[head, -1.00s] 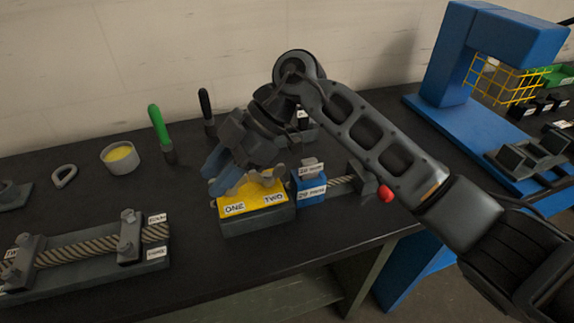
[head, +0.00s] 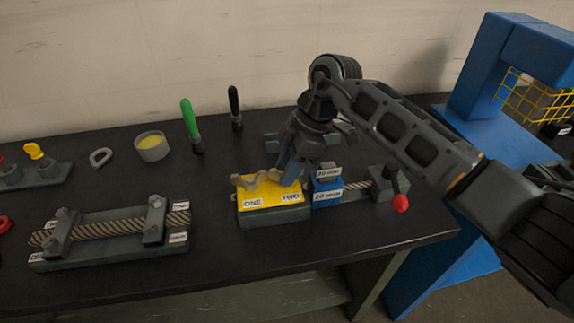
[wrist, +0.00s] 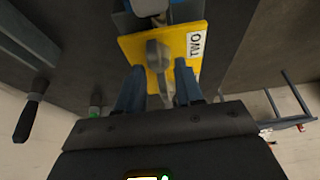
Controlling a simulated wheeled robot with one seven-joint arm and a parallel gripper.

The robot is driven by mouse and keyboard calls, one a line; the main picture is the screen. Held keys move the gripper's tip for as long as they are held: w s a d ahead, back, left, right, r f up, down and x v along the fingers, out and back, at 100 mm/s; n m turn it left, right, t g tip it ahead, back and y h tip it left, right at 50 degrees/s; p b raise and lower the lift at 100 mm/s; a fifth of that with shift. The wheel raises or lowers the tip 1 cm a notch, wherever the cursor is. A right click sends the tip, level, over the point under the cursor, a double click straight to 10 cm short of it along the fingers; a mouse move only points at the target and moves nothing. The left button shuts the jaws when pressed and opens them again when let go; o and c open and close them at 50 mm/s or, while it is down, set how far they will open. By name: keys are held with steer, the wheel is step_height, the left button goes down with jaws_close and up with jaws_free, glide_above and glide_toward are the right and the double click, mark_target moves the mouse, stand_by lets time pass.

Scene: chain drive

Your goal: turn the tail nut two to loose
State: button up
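The yellow-topped block (head: 271,205) stands near the table's front edge, with labels ONE at left and TWO at right. A grey winged nut (head: 246,183) sits above ONE. My gripper (head: 289,178) points down at the TWO end and partly hides the nut there. In the wrist view a grey winged nut (wrist: 157,56) beside the TWO label stands between the two blue fingers of my gripper (wrist: 158,68). The fingers are apart, with gaps showing on both sides of the nut. I cannot tell the nut's thread position.
A blue labelled block (head: 327,190) and a rope end with a red-knobbed lever (head: 400,202) stand close to the right. A rope clamp fixture (head: 110,240) lies at left. Green (head: 192,125) and black-handled (head: 235,108) tools and a yellow-filled cup (head: 151,146) stand behind.

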steer(key=shift+a+f, duration=0.1)
steer(key=shift+f, duration=0.1)
jaws_close()
